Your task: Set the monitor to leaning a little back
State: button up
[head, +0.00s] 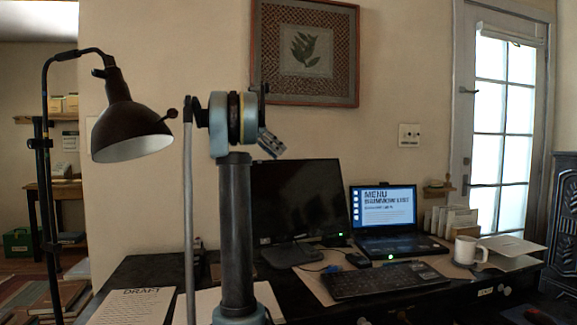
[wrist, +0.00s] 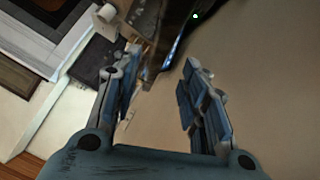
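The monitor (head: 300,197) is a black, dark-screened panel on a stand, on the desk left of the laptop in the head view. It looks roughly upright; its exact tilt is hard to tell. My arm stands in front of its left side and hides part of it. My gripper (head: 271,144) is above the monitor's top edge in the picture, with no contact evident. In the wrist view my gripper (wrist: 160,92) has its fingers spread, with nothing between the tips. A dark panel with a green light (wrist: 181,32) lies beyond them; I cannot tell whether it is the monitor.
An open laptop (head: 385,215), a keyboard (head: 375,281) and a white mug (head: 467,250) are on the dark desk. Papers (head: 133,306) lie at its left. A black lamp (head: 125,125) stands at left. A framed picture (head: 304,90) hangs on the wall.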

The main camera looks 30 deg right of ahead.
aim_at(290, 162)
jog(key=x, duration=0.7)
jog(key=shift+s+d+f, duration=0.2)
jog(key=shift+d+f, duration=0.05)
jog(key=shift+c, duration=0.2)
